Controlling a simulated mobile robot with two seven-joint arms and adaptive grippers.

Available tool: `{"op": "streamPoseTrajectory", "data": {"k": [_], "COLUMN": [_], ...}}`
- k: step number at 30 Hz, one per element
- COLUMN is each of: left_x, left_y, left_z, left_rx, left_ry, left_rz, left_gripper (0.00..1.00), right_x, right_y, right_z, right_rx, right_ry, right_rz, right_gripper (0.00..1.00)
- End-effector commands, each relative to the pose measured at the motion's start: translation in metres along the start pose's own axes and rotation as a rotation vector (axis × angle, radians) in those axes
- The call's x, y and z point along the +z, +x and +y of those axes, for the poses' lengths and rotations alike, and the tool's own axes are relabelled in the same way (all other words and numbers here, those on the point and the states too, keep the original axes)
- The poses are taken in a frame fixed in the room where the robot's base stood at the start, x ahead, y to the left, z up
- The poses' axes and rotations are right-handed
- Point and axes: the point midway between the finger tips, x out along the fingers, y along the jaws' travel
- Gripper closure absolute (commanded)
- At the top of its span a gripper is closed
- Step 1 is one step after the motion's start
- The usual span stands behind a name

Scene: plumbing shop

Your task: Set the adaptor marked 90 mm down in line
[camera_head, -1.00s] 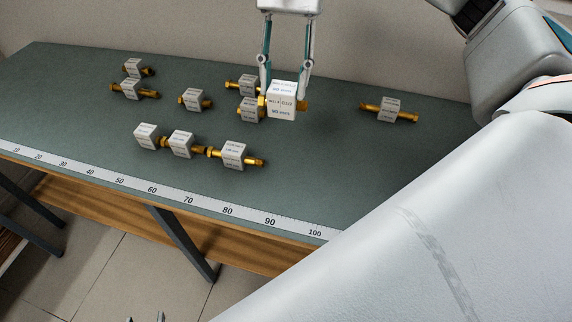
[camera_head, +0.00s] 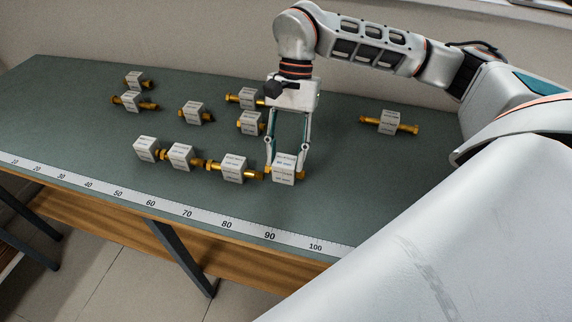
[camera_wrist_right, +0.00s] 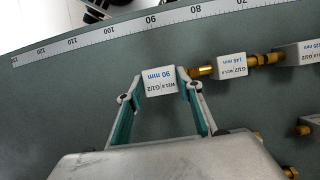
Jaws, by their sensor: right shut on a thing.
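The adaptor marked 90 mm (camera_head: 284,169) is a white block with brass ends, at the right end of the front row in the head view. It also shows in the right wrist view (camera_wrist_right: 159,81), its label readable upside down. My right gripper (camera_head: 287,172) is shut on it from above, a finger at each side. The adaptor is at or close to the bench surface; I cannot tell whether it touches. Its left brass end lies close to the brass end of the neighbouring adaptor (camera_head: 233,169). Two more blocks, a middle one (camera_head: 181,156) and a left one (camera_head: 146,148), continue the row. My left gripper is not in view.
A ruler strip (camera_head: 188,212) runs along the bench's front edge. Behind the row stand several other adaptors, including a single one (camera_head: 192,112) and a pair (camera_head: 246,97) near my gripper. Another adaptor (camera_head: 387,122) lies alone at right. The green bench (camera_head: 350,190) is clear right of the row.

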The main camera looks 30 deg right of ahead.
Motion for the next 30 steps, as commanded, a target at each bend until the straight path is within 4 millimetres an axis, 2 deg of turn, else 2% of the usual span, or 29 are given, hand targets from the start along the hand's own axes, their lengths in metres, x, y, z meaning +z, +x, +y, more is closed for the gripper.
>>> {"op": "streamPoseTrajectory", "data": {"k": [9, 20, 21, 22, 30], "left_x": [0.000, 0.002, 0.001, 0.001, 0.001], "left_y": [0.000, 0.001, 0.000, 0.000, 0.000], "left_z": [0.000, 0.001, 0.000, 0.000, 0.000], "left_rx": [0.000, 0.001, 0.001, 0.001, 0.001], "left_ry": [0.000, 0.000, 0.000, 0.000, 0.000], "left_rz": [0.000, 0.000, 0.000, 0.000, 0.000], "left_gripper": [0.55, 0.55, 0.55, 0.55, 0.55], "right_x": [-0.013, -0.015, -0.015, -0.015, -0.015], "right_y": [0.033, 0.037, 0.036, 0.036, 0.036], "right_z": [0.001, 0.000, 0.000, 0.000, 0.000], "right_rx": [0.002, 0.001, 0.001, 0.001, 0.001], "right_ry": [0.001, 0.000, 0.000, 0.000, 0.000], "right_rz": [-0.002, -0.001, 0.000, 0.000, -0.001], "right_gripper": [0.88, 0.88, 0.54, 0.48, 0.48]}}
